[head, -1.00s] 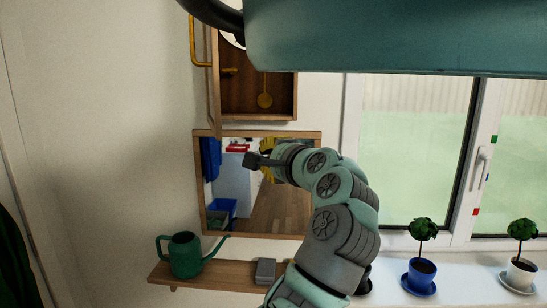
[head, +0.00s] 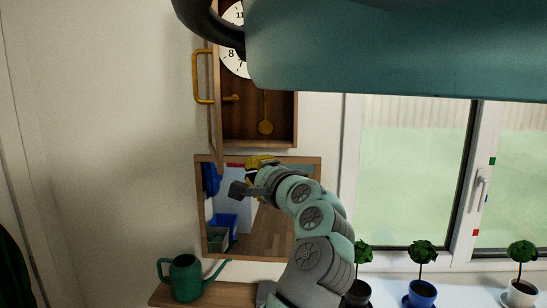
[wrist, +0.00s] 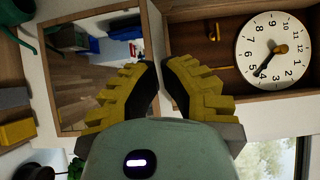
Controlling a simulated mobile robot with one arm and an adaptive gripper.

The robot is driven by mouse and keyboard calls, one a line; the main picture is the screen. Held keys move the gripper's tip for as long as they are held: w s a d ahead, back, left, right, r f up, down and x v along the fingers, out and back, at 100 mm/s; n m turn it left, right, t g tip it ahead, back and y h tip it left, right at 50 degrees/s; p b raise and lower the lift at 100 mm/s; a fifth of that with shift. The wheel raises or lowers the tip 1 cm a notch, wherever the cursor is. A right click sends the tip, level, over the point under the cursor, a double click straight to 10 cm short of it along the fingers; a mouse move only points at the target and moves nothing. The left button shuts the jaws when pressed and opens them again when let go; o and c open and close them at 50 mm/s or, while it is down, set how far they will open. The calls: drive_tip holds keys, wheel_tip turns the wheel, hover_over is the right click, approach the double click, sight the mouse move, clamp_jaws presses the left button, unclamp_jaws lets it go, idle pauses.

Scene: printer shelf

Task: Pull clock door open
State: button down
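The wall clock is a wooden case (head: 292,139) with a white dial (head: 233,52) and a brass pendulum (head: 265,127), partly hidden by my own body at the top of the head view. Its door (head: 214,110) shows nearly edge-on at the case's left, standing out from it, with a brass handle (head: 201,76). My gripper (head: 260,161) is just below the case, at the mirror's top edge, apart from the handle. In the wrist view, my gripper (wrist: 160,64) has a narrow gap between its yellow fingers, with nothing held. The dial (wrist: 272,50) shows there too, turned.
A framed mirror (head: 203,235) hangs below the clock. A green watering can (head: 185,279) stands on a wooden shelf (head: 222,294) below. Potted plants (head: 421,292) line the sill at right by the window (head: 415,180). The wall left of the clock is clear.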

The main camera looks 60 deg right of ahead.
drive_tip(key=shift+w+a+p, duration=0.55)
drive_tip(key=shift+a+p, duration=0.1)
drive_tip(key=shift+a, duration=0.1)
drive_tip(key=shift+w+a+p, duration=0.5)
drive_tip(key=shift+a+p, duration=0.1)
drive_tip(key=shift+a, duration=0.15)
